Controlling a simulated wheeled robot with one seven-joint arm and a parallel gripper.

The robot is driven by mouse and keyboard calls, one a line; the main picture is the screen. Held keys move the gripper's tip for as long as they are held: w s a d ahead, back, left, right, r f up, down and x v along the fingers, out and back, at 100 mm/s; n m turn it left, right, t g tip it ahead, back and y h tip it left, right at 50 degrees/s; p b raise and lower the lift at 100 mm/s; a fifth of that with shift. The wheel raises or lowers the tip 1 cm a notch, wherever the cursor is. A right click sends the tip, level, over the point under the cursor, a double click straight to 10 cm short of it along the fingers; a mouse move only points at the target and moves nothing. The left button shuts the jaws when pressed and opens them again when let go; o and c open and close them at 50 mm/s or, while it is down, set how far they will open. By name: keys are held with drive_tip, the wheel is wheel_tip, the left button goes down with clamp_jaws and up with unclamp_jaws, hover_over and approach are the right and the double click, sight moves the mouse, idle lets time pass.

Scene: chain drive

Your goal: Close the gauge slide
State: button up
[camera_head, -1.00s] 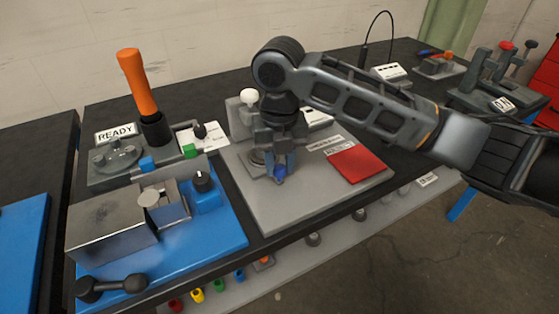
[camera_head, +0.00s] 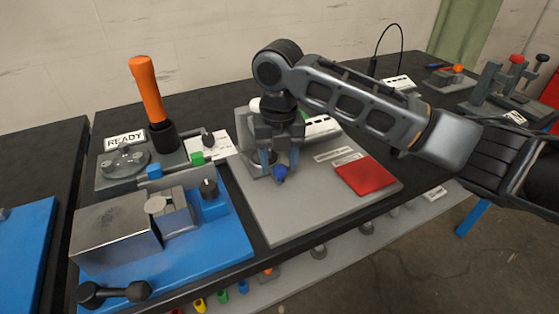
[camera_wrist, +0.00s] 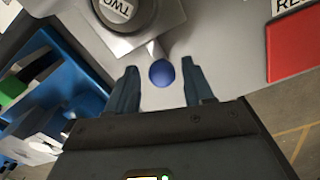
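The gauge slide's blue ball knob (camera_head: 280,173) sits over the grey plate (camera_head: 285,218), in front of a round grey piece. In the wrist view the knob (camera_wrist: 162,73) is on a short pale stem leading to a square block under a round dark cap marked TWO (camera_wrist: 122,10). My gripper (camera_head: 280,161) is open, pointing down, with one finger on each side of the knob. In the wrist view gaps show between the knob and both fingers (camera_wrist: 159,80). My gripper hides much of the slide's back part in the head view.
A red pad (camera_head: 366,176) lies on the plate to the right. Left are a blue fixture (camera_head: 200,250) with a metal block and a grey base with an upright orange handle (camera_head: 147,90). A READY sign (camera_head: 125,137) stands behind.

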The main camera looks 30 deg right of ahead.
drive_tip(key=shift+o, duration=0.4)
drive_tip(key=shift+r+b, duration=0.35)
drive_tip(key=shift+r, duration=3.55)
